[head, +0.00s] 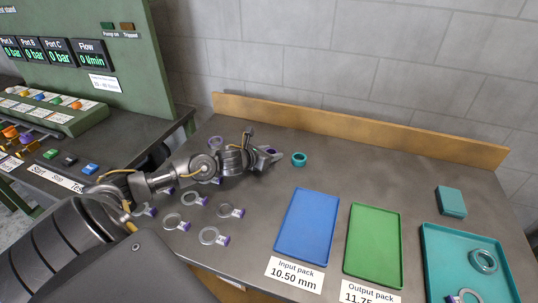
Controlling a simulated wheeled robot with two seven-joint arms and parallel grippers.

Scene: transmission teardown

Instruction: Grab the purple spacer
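My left gripper (272,154) reaches over the table from the left, its fingers pointing right. A small purple patch (270,151) shows at its fingertips. I cannot tell whether this is the purple spacer, or whether the fingers are closed on it. Several grey rings with purple tags lie on the table left of and below the gripper, such as one ring (209,235) and another ring (173,221). A ring (215,142) lies behind the arm, and others are partly hidden by it. My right gripper is not in view.
A teal ring (299,159) stands just right of the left gripper. A blue tray (307,228) and a green tray (373,245) lie empty. A teal tray (445,240) at right holds rings; a teal block (451,201) sits behind it. A wooden ledge (360,130) edges the back.

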